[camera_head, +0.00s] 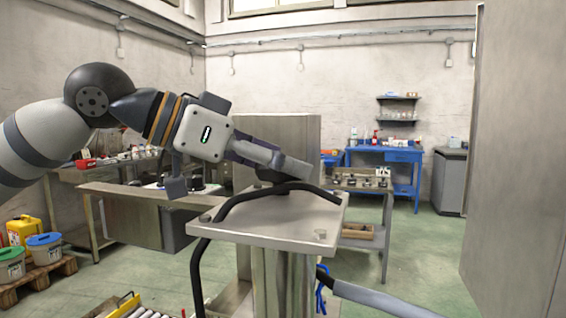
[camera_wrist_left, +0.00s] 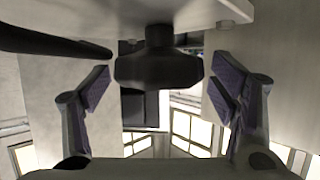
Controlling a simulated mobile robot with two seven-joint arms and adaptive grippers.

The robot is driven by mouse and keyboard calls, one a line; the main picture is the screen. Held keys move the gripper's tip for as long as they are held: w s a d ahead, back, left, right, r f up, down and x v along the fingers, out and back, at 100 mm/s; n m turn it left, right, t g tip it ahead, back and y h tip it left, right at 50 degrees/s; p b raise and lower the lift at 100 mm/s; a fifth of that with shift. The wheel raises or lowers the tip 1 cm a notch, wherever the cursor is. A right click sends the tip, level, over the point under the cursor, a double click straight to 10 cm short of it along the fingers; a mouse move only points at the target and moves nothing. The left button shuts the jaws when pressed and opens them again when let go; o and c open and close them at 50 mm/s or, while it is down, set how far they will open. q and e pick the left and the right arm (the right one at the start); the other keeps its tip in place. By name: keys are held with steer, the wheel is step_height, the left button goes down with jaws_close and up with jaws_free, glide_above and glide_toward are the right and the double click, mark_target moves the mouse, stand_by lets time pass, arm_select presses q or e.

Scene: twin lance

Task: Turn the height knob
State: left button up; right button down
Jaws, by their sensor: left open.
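A dark knob (camera_wrist_left: 158,70) on a short stem shows in the left wrist view, standing off a pale plate that fills the top of that picture. In the head view the flat metal plate (camera_head: 262,228) tops a column, and the knob is mostly hidden behind my gripper. My left gripper (camera_head: 287,162) reaches in low over the far part of the plate. In the left wrist view its purple-padded fingers (camera_wrist_left: 164,88) are open, one on each side of the knob, with a gap on both sides. My right gripper is not in view.
A black curved bar (camera_head: 262,193) runs over the plate near my left gripper. A grey bar (camera_head: 385,300) slopes away at the lower right. A steel bench (camera_head: 140,190) stands behind left, a blue table (camera_head: 385,155) farther back. A tall grey panel (camera_head: 515,160) bounds the right.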

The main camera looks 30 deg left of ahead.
arm_select(q)
steer(key=shift+w+d+f, duration=0.1)
steer(key=shift+w+d, duration=0.1)
steer(key=shift+w, duration=0.1)
steer(key=shift+c, duration=0.6)
steer(key=c, duration=1.1)
steer(key=shift+o, duration=0.2)
steer(key=shift+n, duration=0.3)
